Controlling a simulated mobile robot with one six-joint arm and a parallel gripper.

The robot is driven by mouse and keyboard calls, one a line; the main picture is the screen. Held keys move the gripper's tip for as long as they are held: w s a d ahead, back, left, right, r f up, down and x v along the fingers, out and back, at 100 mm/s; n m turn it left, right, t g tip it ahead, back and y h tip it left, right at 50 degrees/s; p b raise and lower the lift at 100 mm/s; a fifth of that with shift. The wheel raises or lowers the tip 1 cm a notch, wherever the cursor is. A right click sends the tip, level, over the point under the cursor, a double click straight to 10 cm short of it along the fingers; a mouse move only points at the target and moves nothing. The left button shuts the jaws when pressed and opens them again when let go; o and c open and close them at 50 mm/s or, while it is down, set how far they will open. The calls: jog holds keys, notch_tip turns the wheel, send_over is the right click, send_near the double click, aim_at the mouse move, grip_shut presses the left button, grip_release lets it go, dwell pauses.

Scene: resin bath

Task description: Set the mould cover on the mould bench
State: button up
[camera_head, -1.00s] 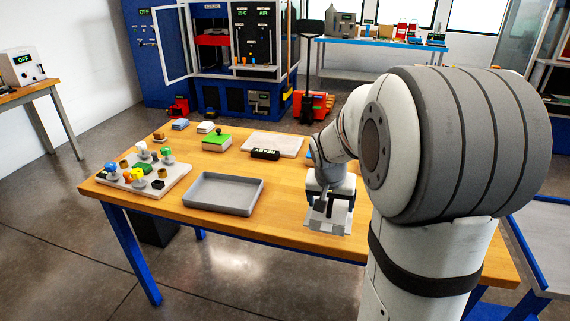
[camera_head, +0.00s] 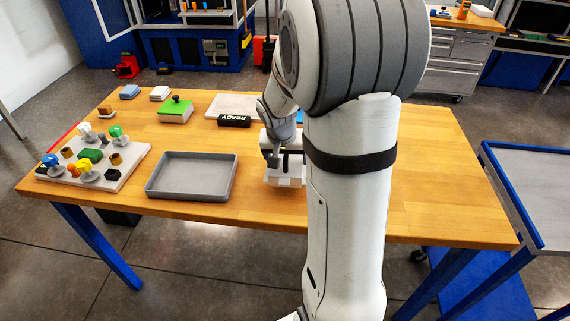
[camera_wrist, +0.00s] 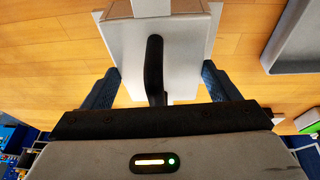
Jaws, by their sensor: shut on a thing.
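My gripper (camera_head: 284,158) is shut on a pale grey-white block with a black bar handle, which I take to be the mould cover (camera_head: 285,180). In the wrist view the cover (camera_wrist: 190,55) sits between the two blue-grey fingers of my gripper (camera_wrist: 158,85), one on each side, with its handle between them. The wooden bench (camera_head: 420,190), seemingly the mould bench, lies under it. The cover is just right of a grey tray. I cannot tell whether it touches the bench top. My arm hides part of the bench.
The empty grey tray (camera_head: 192,194) stands left of the cover. Farther left is a pale board (camera_head: 128,165) with several coloured knobs. A green block (camera_head: 175,112), a black READY sign (camera_head: 234,121) and a light slab (camera_head: 222,104) lie behind. The bench's right part is clear.

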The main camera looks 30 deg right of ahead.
jog(key=shift+d+f, duration=0.1)
jog(key=shift+f, duration=1.9)
jog(key=shift+s, duration=0.1)
jog(key=shift+f, duration=0.15)
jog(key=o, duration=2)
jog(key=shift+c, duration=0.2)
jog(key=v, duration=1.2)
jog(key=s+a+r+n+y, duration=0.1)
jog(key=s+a+n, duration=0.2)
jog(key=s+a, duration=0.2)
jog(key=s+a+r+n+y, duration=0.1)
jog(key=s+a+n, duration=0.2)
jog(key=s+a, duration=0.3)
jog(key=s, duration=0.5)
jog(key=shift+s+a+r+n+y, duration=0.15)
jog(key=shift+s+r+n+y, duration=0.05)
jog(key=shift+s+n+y, duration=0.1)
